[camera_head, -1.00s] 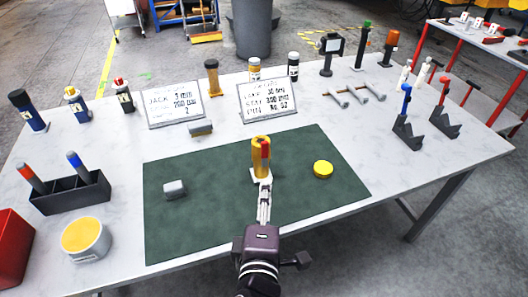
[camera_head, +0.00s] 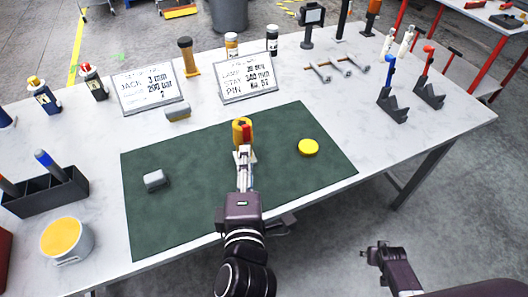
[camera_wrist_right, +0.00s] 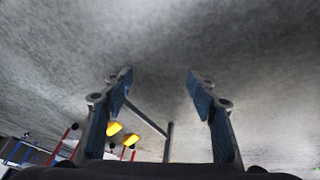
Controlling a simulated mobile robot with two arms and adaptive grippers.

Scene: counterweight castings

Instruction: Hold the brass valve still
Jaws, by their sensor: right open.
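The brass valve (camera_head: 237,133), a yellow upright cylinder with a red part (camera_head: 247,133) on its near side, stands on the green mat (camera_head: 190,215). My left gripper (camera_head: 243,155) is at the valve's near side, low against it. Its fingers look narrow from here and overlap the valve's foot, so I cannot tell whether they are closed around it. My right gripper (camera_head: 372,252) is off the table's front edge, over the floor. In the right wrist view the right gripper (camera_wrist_right: 160,85) is open and empty, with bare floor between its fingers.
A yellow disc (camera_head: 308,148) lies right of the valve, and a grey block (camera_head: 157,180) lies left. Two sign plates (camera_head: 247,82) stand behind the mat. A black bin with markers (camera_head: 45,192) and a yellow-topped tub (camera_head: 61,238) are at left. Dark stands (camera_head: 392,106) are at right.

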